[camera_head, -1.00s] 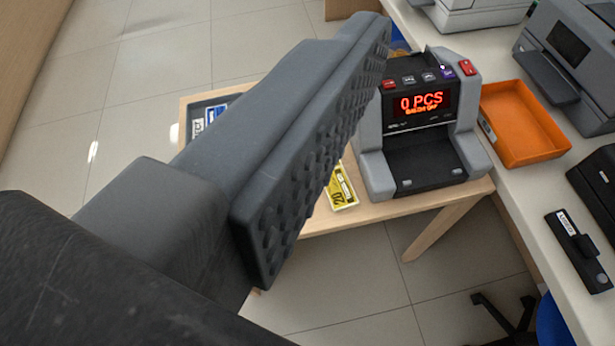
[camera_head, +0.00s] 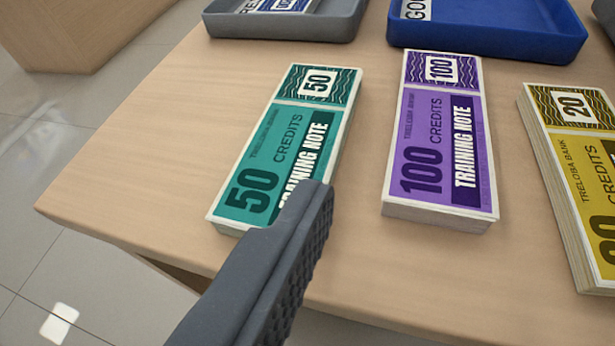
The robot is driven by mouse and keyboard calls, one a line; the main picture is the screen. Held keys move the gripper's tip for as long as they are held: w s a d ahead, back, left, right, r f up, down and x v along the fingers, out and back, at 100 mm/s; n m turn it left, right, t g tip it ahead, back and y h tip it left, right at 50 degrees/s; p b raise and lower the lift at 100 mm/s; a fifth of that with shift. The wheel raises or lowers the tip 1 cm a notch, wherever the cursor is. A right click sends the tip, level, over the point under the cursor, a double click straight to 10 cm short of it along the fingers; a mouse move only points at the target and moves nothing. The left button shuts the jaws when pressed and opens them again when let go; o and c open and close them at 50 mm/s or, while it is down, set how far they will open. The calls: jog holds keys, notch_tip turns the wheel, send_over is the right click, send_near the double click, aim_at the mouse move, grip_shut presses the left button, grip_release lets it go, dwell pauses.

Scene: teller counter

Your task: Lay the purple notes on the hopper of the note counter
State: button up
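The purple notes (camera_head: 440,150) are a stack marked 100 credits, lying flat on the light wooden table, between the green and yellow stacks. One dark grey ribbed finger of my gripper (camera_head: 290,250) shows at the lower middle. Its tip overlaps the near end of the green stack in the picture, left of the purple notes and apart from them. Only this one finger is visible, so the gap between the fingers cannot be judged. Nothing is seen held. The note counter and its hopper are out of view now.
Green 50 notes (camera_head: 290,150) lie left of the purple stack and yellow 20 notes (camera_head: 575,170) lie right. A grey tray (camera_head: 285,27) and a blue tray (camera_head: 490,42) stand behind. The table (camera_head: 130,180) is bare at left.

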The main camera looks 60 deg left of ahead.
jog(key=b, duration=0.2)
send_near(441, 122)
jog(key=x, duration=0.4)
jog(key=shift+s+a+r, duration=0.1)
jog(key=shift+a, duration=0.2)
jog(key=shift+d+b+x, duration=0.15)
jog(key=shift+b+x, duration=0.25)
jog(key=shift+x, duration=0.75)
jog(key=shift+d+b+x, duration=0.15)
jog(key=shift+b+x, duration=0.25)
jog(key=shift+x, duration=0.75)
jog(key=shift+w+a+f, duration=0.2)
jog(key=shift+w, duration=0.2)
jog(key=shift+c, duration=0.3)
jog(key=c, duration=1.1)
